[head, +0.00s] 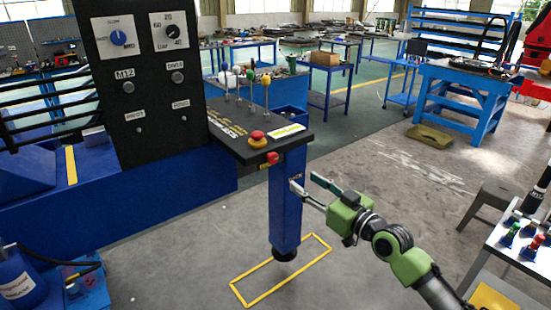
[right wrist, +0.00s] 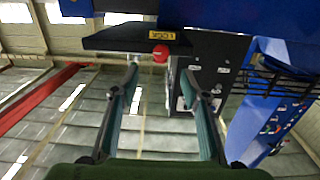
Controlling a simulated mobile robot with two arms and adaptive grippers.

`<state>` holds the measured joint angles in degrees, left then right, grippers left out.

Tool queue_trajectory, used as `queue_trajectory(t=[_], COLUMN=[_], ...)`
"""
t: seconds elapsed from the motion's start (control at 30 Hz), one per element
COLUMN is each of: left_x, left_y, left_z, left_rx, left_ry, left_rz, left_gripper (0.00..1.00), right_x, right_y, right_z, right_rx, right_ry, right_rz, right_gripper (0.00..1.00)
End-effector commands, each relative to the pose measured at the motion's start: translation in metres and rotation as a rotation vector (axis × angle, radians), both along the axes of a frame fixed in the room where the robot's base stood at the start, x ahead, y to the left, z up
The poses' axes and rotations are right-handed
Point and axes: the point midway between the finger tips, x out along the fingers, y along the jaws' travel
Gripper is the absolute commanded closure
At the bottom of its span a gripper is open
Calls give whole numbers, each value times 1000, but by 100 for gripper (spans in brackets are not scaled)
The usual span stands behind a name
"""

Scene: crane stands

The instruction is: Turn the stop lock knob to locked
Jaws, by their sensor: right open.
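A red mushroom knob (head: 257,137) on a yellow collar sits at the front corner of the black console top (head: 235,140). A small red piece (head: 272,157) is on the console's front edge below it; I cannot tell which is the stop lock knob or its setting. The upside-down right wrist view shows a red knob (right wrist: 160,53) beside a yellow label (right wrist: 162,35). My right gripper (head: 303,181) is open and empty, below and right of the console's front corner, near the blue post. In the wrist view its fingers (right wrist: 163,82) are spread apart. My left gripper is out of view.
The blue post (head: 285,210) stands under the console, inside a yellow floor outline (head: 290,278). Several levers (head: 238,80) rise from the console top. A black dial panel (head: 145,75) stands behind left. A stool (head: 495,205) is at right. Floor between is clear.

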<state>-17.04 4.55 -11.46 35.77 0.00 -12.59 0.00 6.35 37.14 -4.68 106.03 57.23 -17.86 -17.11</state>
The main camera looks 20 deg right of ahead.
Motion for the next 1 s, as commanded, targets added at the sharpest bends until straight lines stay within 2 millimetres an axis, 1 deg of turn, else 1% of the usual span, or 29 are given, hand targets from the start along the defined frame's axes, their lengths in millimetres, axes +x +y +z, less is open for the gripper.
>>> queue_trajectory(t=[0.03, 0.1, 0.17, 0.23, 0.43, 0.6, 0.7, 0.83, 1.0], left_x=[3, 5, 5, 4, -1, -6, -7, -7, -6], left_y=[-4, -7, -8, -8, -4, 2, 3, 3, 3], left_z=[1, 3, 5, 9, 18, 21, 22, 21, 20], left_rx=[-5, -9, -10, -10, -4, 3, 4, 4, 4], left_ry=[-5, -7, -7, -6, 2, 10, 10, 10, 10], left_rz=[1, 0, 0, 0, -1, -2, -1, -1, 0], left_gripper=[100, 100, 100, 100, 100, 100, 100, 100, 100], right_x=[0, 3, 8, 18, 56, 87, 103, 117, 127], right_y=[3, 6, 8, 11, 25, 36, 41, 47, 51], right_z=[8, 14, 15, 16, 17, 14, 14, 12, 12], right_rx=[0, 3, 5, 6, 5, 5, 3, 3, 1], right_ry=[-11, -18, -19, -19, -19, -17, -17, -17, -18], right_rz=[9, 14, 14, 13, 12, 12, 12, 12, 12], right_gripper=[58, 58, 58, 58, 58, 58, 58, 58, 58])
